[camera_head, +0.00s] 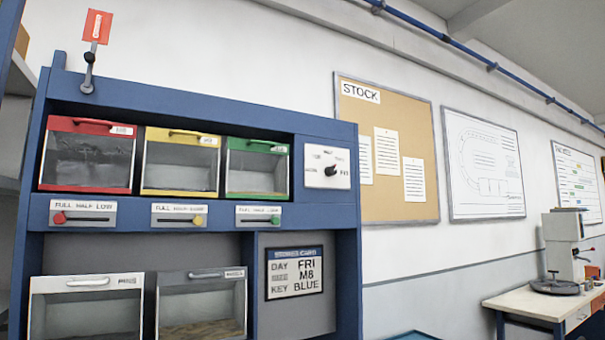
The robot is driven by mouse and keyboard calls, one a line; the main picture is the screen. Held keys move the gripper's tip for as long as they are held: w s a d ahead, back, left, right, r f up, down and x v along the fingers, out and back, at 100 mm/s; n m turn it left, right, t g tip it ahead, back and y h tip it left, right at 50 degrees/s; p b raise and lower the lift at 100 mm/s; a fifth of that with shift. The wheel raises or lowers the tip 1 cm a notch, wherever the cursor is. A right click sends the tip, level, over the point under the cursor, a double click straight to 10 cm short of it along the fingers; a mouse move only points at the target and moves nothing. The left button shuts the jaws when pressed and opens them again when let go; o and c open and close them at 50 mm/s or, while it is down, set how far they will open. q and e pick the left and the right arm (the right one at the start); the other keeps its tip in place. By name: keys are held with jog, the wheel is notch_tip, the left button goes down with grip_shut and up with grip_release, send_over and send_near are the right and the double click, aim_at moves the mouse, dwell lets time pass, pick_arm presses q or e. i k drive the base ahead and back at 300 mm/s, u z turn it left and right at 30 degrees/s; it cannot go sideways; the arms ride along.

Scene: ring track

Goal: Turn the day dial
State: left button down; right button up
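The day dial (331,170) is a black knob on a white plate at the upper right of the blue cabinet. Lettering surrounds the knob; "FRI" shows at its lower right. The knob looks turned toward the right, but its exact pointing is too small to tell. A dark-framed card (294,272) below it reads DAY FRI, SIZE M8, KEY BLUE. Neither of my grippers is in view.
The blue cabinet (346,240) holds red (88,183), yellow (180,192) and green (257,195) framed bins, with sliders below them. Two more bins are lower down. A red flag (97,27) stands on top. A bench (550,303) with a machine is at far right.

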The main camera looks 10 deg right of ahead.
aim_at(329, 171)
jog(key=u, duration=0.2)
jog(key=i, duration=1.15)
jog(key=z, duration=0.45)
